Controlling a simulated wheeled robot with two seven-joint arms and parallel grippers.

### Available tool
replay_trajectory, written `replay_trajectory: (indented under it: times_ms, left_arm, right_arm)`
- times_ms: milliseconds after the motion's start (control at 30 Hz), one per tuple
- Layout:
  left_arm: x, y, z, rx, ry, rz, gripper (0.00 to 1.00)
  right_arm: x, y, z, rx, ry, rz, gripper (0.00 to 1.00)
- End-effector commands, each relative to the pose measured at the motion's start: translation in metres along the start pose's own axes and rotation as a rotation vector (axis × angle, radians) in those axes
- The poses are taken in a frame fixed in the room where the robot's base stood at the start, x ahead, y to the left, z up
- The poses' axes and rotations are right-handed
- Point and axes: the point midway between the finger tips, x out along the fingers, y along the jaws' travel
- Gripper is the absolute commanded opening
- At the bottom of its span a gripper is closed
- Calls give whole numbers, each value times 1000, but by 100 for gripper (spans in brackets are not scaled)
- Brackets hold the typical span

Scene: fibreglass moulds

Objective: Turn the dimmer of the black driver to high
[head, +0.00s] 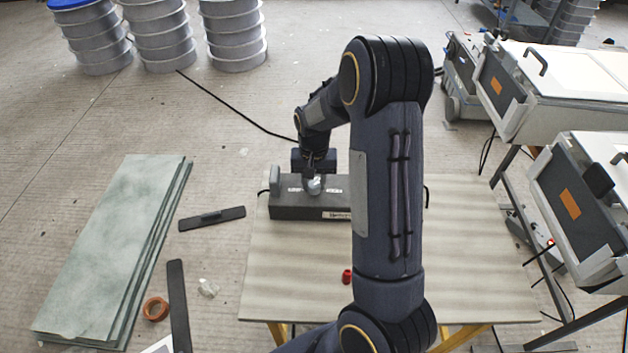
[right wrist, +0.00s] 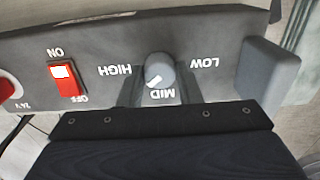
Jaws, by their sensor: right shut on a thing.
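The black driver (head: 295,212) is a dark box on the table (head: 450,240). In the right wrist view its panel (right wrist: 215,85) appears upside down, with a grey dimmer knob (right wrist: 160,68) between HIGH on the left and LOW on the right. The knob's white mark points down and left, between MID and HIGH. A lit red rocker switch (right wrist: 65,80) sits left of HIGH. My right gripper (head: 314,182) is shut on the dimmer knob, its fingers (right wrist: 160,88) on both sides of it. My left gripper is not in view.
A red cap (head: 347,276) lies on the table. Green-grey sheets (head: 110,245), dark bars (head: 212,218) and an orange tape roll (head: 155,308) lie left of it. White-topped cases (head: 565,90) stand right. Stacked grey drums (head: 235,35) stand at the back. My arm hides the driver's right part.

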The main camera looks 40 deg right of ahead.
Motion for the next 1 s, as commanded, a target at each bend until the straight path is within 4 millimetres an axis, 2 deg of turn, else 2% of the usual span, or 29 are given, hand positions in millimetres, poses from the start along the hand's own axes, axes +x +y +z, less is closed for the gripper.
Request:
replay_trajectory:
  times_ms: [600, 1000]
  left_arm:
    - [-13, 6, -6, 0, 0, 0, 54]
    - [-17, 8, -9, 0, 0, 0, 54]
  right_arm:
    - [-2, -1, 0, 534, 2, -1, 8]
    - [-1, 0, -1, 696, 2, -1, 8]
